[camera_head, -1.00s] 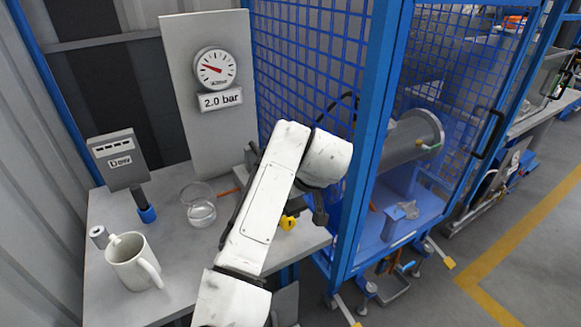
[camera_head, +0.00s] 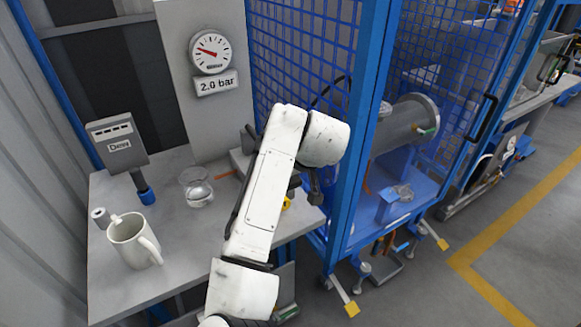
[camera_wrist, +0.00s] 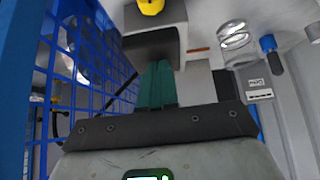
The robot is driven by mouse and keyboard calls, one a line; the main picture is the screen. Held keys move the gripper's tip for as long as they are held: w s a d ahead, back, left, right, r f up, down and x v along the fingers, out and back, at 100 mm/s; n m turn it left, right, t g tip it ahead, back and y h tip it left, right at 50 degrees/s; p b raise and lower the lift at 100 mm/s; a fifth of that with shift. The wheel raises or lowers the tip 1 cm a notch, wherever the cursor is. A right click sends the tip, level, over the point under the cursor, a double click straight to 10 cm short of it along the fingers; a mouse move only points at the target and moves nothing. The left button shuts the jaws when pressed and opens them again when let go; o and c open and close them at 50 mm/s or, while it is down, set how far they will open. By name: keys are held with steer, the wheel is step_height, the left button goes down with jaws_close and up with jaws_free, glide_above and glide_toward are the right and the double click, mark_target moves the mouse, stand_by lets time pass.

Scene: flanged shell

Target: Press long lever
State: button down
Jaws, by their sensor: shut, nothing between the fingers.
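My gripper (camera_wrist: 157,84) shows in the wrist view as two teal fingers pressed together, with nothing between them. Their tips reach to a grey block-shaped fitting (camera_wrist: 172,14) with a dark underside; I cannot tell whether they touch it. A yellow knob (camera_wrist: 151,6) sits by this fitting at the top edge. In the head view my white arm covers most of the fitting on the bench, and only a bit of the yellow knob (camera_head: 287,203) shows beside the arm. My fingers are hidden there. I cannot make out for certain which part is the long lever.
The bench (camera_head: 190,245) carries a white mug (camera_head: 130,243), a glass beaker (camera_head: 198,190) and a grey "Dew" meter (camera_head: 117,145). A gauge (camera_head: 210,51) above a "2.0 bar" label stands behind. A blue mesh cage (camera_head: 357,150) stands close on the right, holding a flanged shell (camera_head: 400,128).

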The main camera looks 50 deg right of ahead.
steer(key=w+r+v, duration=0.1)
steer(key=v, duration=1)
steer(key=shift+d, duration=0.15)
stand_by(0.4)
steer(key=s+f+n+g+h, duration=0.1)
steer(key=s+f, duration=0.3)
steer(key=f, duration=0.3)
steer(key=s+f+n+g+h, duration=0.1)
steer(key=s+f, duration=0.4)
steer(key=f, duration=0.2)
steer(key=s+a+f+g+y, duration=0.2)
steer(key=s+a+f, duration=0.3)
steer(key=s+f, duration=0.2)
steer(key=s+a+f+g+y, duration=0.1)
steer(key=s+a+f+g, duration=0.1)
steer(key=s+a+f, duration=0.4)
steer(key=s+f, duration=0.2)
steer(key=s, duration=0.2)
steer(key=shift+a+f+n+y, duration=0.2)
steer(key=shift+a+n+y, duration=0.05)
steer(key=shift+n+y, duration=0.15)
